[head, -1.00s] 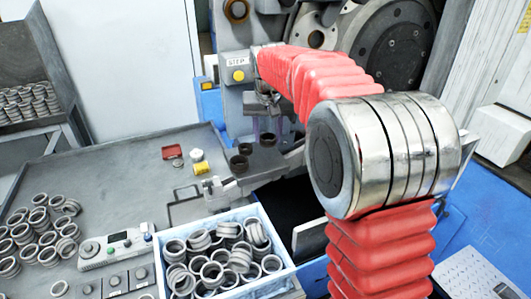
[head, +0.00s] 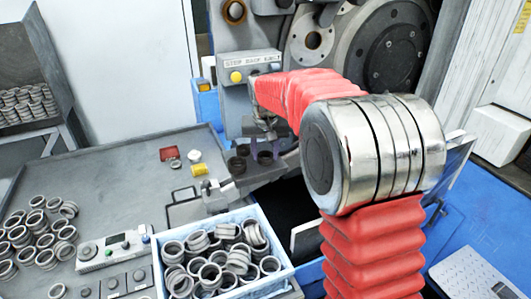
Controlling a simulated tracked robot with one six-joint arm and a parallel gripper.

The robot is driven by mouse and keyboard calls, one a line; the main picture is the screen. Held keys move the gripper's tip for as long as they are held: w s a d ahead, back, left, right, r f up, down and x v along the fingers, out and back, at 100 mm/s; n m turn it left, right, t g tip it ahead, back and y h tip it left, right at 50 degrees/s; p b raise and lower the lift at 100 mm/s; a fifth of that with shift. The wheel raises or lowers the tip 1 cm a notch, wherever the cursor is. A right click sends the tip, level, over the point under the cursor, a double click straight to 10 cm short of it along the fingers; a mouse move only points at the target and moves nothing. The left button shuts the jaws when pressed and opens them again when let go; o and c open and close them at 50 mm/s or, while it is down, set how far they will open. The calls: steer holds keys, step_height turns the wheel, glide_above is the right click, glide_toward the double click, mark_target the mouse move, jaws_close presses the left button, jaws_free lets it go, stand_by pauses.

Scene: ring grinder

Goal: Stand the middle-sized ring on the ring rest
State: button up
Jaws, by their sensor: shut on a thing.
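My gripper (head: 265,152) points down at the middle of the picture, its purplish fingers on either side of a dark ring (head: 265,158). It is shut on this ring, which looks low, close to the grey metal plate (head: 240,187). Whether the ring touches the plate I cannot tell. Two other dark rings stand left of my gripper: a nearer one (head: 237,165) and one behind it (head: 243,150). The three rings look close in size from here. Which part is the ring rest is not clear at this scale; it may be this plate.
A white-blue crate (head: 285,279) full of grey rings stands in front. Loose rings (head: 38,240) lie on the grey table at left, beside a control box (head: 113,249). A red tray (head: 170,153) and yellow block (head: 199,170) lie left of the plate. The grinder (head: 243,67) rises behind.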

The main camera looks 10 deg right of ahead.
steer(key=o, duration=1.1)
steer(key=shift+o, duration=0.2)
steer(key=v, duration=1.2)
